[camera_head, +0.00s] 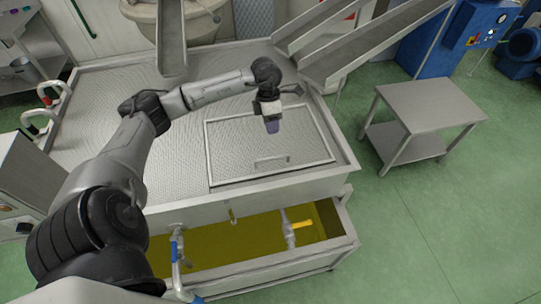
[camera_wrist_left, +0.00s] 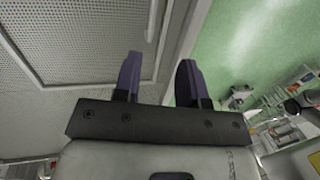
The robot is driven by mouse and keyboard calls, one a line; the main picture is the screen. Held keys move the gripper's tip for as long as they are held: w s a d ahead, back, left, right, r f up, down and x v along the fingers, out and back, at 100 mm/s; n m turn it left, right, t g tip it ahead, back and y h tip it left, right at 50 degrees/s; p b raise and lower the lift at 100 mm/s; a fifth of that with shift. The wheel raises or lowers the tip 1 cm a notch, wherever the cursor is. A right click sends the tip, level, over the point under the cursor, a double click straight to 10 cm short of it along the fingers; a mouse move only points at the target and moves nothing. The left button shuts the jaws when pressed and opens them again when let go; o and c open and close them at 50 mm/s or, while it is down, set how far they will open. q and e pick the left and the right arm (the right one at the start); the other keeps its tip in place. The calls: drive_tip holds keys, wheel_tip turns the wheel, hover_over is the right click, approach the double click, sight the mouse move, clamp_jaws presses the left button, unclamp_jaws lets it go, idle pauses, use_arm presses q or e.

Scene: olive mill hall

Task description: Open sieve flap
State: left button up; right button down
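The sieve flap (camera_head: 235,150) is a framed perforated metal panel lying flat in the top of the large steel tank, at its front right. A bar handle (camera_head: 271,160) sits near the flap's front edge. My left gripper (camera_head: 272,126) is above the flap, behind the handle in the picture, and apart from the handle. In the left wrist view its two purple fingers (camera_wrist_left: 157,80) stand apart with nothing held between them. That view also shows perforated metal (camera_wrist_left: 70,35) with a frame edge at left. My right gripper is not in view.
The steel tank's rim (camera_head: 300,187) runs along the front, above an open trough of yellow-green liquid (camera_head: 210,250) with pipes and valves. Metal chutes (camera_head: 365,45) come in at the back right. A small steel table (camera_head: 430,103) stands at right on open green floor.

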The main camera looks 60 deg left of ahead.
use_arm(q)
drive_tip(key=p, duration=0.2)
hover_over(271, 154)
drive_tip(key=s+d, duration=0.2)
drive_tip(key=d, duration=0.1)
drive_tip(key=x, duration=0.3)
drive_tip(key=a+x, duration=0.1)
drive_tip(key=x, duration=0.3)
drive_tip(key=a+x, duration=0.1)
drive_tip(key=x, duration=0.3)
drive_tip(key=shift+w+f, duration=0.1)
drive_tip(key=shift+f, duration=0.4)
drive_tip(key=shift+x, duration=0.8)
clamp_jaws()
